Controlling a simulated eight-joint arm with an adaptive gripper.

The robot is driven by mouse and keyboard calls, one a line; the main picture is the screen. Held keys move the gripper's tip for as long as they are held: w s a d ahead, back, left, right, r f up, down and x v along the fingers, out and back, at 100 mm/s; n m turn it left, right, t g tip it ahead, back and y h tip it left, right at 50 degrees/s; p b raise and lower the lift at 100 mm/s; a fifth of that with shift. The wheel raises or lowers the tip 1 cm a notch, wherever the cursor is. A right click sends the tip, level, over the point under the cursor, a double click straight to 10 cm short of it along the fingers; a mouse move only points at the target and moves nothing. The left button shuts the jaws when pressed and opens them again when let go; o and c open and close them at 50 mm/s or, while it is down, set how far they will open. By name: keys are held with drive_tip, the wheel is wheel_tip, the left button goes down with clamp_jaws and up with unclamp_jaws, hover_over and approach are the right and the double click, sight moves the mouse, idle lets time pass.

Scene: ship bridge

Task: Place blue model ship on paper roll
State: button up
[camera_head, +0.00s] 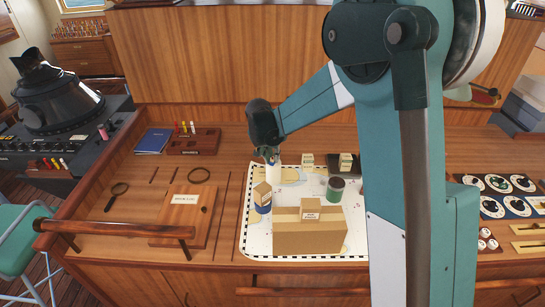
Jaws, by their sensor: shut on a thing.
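My gripper (270,157) points down over the upper left part of the white chart (258,240). It is shut on a small bluish thing, which I take to be the blue model ship (273,159); the fingers hide much of it. A white upright cylinder, likely the paper roll (274,174), stands on the chart directly under my gripper. The ship is at or just above the roll's top; I cannot tell whether they touch.
A cardboard box (325,240), a blue container with a tan top (263,206) and a dark green can (335,190) stand on the chart near the roll. Small labelled blocks (307,160) are behind. A wooden board (182,222) and magnifier (117,191) lie left.

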drive_tip(key=shift+f, duration=0.2)
drive_tip(key=o, duration=0.8)
drive_tip(key=shift+c, duration=0.2)
drive_tip(key=shift+r, duration=0.15)
drive_tip(key=v, duration=1.2)
drive_tip(key=shift+d+r, duration=0.1)
idle(0.4)
